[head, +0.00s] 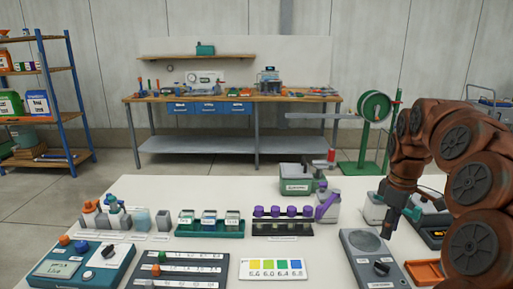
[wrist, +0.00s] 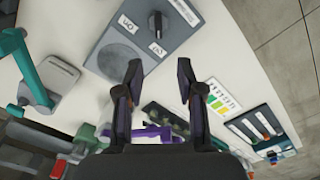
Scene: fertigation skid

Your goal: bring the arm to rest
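My gripper (wrist: 158,78) shows in the wrist view with its two dark fingers spread apart and nothing between them. It hangs above the white table (head: 215,188). In the head view my reddish-brown arm comes in from the right, bent downward, and the gripper (head: 388,222) is at its lower end, above and just behind the grey stirrer-like device (head: 372,258). That device also shows in the wrist view, with a round plate and a black knob (wrist: 157,22). The gripper appears clear of the objects on the table.
A purple-capped vial rack (head: 283,228), a green tray of small jars (head: 210,228), a colour chart (head: 272,269) and a meter box (head: 80,268) stand on the table. An orange tray (head: 424,272) lies at right. A workbench (head: 240,98) and blue-orange shelf (head: 72,90) stand behind.

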